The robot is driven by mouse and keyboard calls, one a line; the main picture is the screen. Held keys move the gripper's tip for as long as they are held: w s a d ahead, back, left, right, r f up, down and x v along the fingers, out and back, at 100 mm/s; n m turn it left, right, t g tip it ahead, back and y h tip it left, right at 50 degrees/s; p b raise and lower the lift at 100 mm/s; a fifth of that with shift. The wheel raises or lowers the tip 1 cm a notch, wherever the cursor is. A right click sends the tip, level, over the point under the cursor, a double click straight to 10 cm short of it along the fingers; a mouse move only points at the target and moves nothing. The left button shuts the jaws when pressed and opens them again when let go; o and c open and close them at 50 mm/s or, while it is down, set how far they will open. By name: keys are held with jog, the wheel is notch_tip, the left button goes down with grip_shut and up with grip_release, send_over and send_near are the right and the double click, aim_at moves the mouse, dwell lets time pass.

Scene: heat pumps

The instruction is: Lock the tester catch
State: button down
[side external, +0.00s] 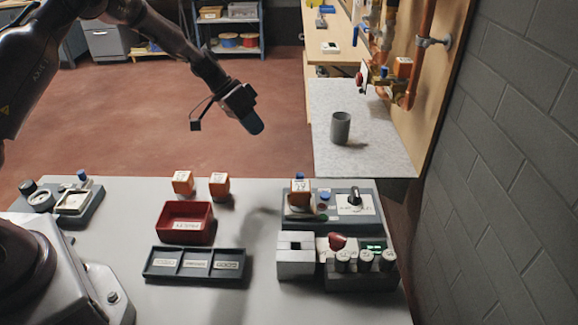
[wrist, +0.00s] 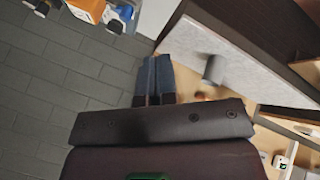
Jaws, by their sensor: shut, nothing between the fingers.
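The likely tester is a grey unit (side external: 368,222) at the back right of the table in the side view. An orange block with a white label (side external: 299,194) sits at its left. Blue, red and green round parts lie beside the block, and a dark knob (side external: 354,196) stands on a white plate at the right. I cannot make out which part is the catch. My gripper (side external: 254,127) is high above the table's back edge, left of the tester and touching nothing. Its dark blue fingers (wrist: 153,78) are together and empty in the wrist view.
In front of the tester are a light grey block (side external: 295,266) and a unit with a red knob (side external: 337,241) and several dark cylinders. A red bin (side external: 186,223), a three-part tray (side external: 197,276) and two orange blocks (side external: 219,185) are left. A grey cup (side external: 340,127) stands behind.

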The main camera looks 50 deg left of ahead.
jog(key=shift+m, duration=0.4)
jog(key=x, duration=1)
jog(key=shift+s+d+f, duration=0.1)
jog(key=shift+d+f, duration=0.05)
jog(key=shift+s+d, duration=0.25)
jog(key=shift+d, duration=1)
jog(key=shift+s+d, duration=0.1)
jog(key=shift+d, duration=0.55)
